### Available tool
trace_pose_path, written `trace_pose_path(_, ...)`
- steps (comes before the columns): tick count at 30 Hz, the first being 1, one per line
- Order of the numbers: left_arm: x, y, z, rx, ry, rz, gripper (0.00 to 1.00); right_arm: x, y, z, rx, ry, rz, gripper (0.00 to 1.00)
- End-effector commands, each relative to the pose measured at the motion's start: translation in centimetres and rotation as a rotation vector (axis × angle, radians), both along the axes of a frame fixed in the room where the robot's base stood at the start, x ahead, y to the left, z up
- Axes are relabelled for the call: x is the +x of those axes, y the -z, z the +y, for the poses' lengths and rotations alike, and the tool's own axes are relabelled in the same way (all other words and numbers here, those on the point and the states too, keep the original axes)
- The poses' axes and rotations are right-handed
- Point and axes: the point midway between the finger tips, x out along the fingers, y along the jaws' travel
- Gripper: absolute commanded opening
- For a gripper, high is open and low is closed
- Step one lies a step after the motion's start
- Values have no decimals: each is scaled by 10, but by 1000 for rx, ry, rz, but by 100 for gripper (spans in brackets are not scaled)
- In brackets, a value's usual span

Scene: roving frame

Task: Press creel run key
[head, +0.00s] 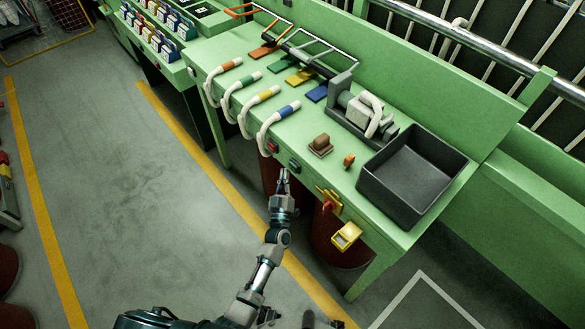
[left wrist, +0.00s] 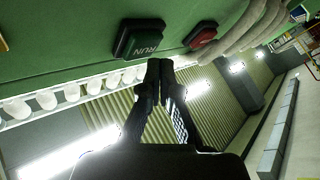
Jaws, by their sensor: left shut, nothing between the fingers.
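The run key (left wrist: 138,40) is a green key in a dark surround marked RUN, set in the green front face of the bench. In the head view the run key (head: 295,166) shows small and dark on the bench's front edge. My left gripper (head: 284,173) is shut and empty, its tips close to the key. In the left wrist view the left gripper's fingertips (left wrist: 160,64) are just beside and below the key's right corner; I cannot tell whether they touch the bench face. A red key (left wrist: 203,37) sits to the right. My right gripper is not in view.
The green bench (head: 335,180) carries white hoses with coloured bands (head: 272,118) and a dark grey tray (head: 412,172). A yellow box (head: 346,236) and a red-handled fitting (head: 329,202) stick out of its front. Open floor (head: 120,170) lies left.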

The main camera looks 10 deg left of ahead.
Motion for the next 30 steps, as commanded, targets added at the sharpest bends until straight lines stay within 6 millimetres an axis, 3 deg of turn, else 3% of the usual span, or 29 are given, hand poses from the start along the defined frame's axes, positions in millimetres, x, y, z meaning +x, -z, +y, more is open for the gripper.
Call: trace_pose_path(30,6,-2,-6,0,0,0,0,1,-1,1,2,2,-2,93)
